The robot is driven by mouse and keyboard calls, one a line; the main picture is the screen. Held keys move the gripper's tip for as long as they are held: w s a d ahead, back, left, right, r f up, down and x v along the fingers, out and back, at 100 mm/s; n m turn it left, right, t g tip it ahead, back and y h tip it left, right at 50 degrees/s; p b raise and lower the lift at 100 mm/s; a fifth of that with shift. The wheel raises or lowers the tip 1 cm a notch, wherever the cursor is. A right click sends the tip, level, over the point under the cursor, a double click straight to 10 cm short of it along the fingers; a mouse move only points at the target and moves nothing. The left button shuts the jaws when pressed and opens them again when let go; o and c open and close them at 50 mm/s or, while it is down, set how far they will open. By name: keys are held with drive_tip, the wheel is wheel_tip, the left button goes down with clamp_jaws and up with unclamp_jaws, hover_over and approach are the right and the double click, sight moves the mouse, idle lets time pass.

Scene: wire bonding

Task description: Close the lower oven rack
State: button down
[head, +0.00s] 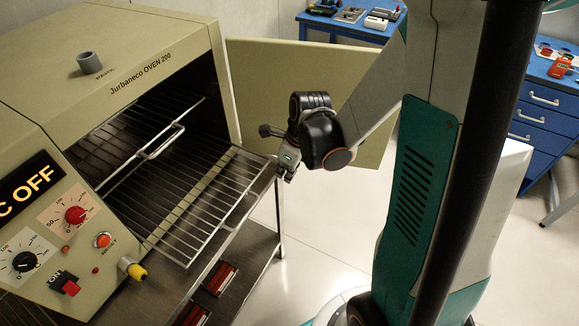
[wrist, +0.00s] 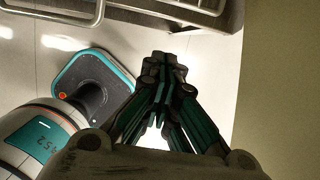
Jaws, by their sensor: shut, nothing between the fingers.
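The beige oven (head: 130,85) stands at the left in the head view with its door (head: 310,90) swung open. The lower wire rack (head: 215,205) sticks out of the opening. My gripper (head: 286,174) is shut and empty beside the far right corner of this rack; I cannot tell if it touches. In the wrist view my gripper (wrist: 165,62) points up the picture with its fingers together. A metal rack edge (wrist: 175,18) crosses the top of that view, a little beyond the fingertips.
An upper rack with a handle (head: 160,148) sits higher in the oven. The open door is close behind my gripper. A metal stand (head: 262,245) with red-topped items (head: 220,278) is below the rack. Blue benches (head: 345,22) stand farther back. Floor right of the stand is clear.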

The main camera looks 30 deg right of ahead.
drive_tip(key=shift+w+a+f+b, duration=0.25)
drive_tip(key=shift+w+a+f, duration=0.15)
drive_tip(key=shift+w, duration=0.25)
drive_tip(key=shift+w+a+f+b, duration=0.2)
drive_tip(key=shift+w+a+f, duration=0.1)
drive_tip(key=shift+w+a, duration=0.25)
drive_tip(key=shift+w+a+f+b, duration=0.25)
drive_tip(key=shift+w+a+f, duration=0.1)
drive_tip(key=shift+w, duration=0.35)
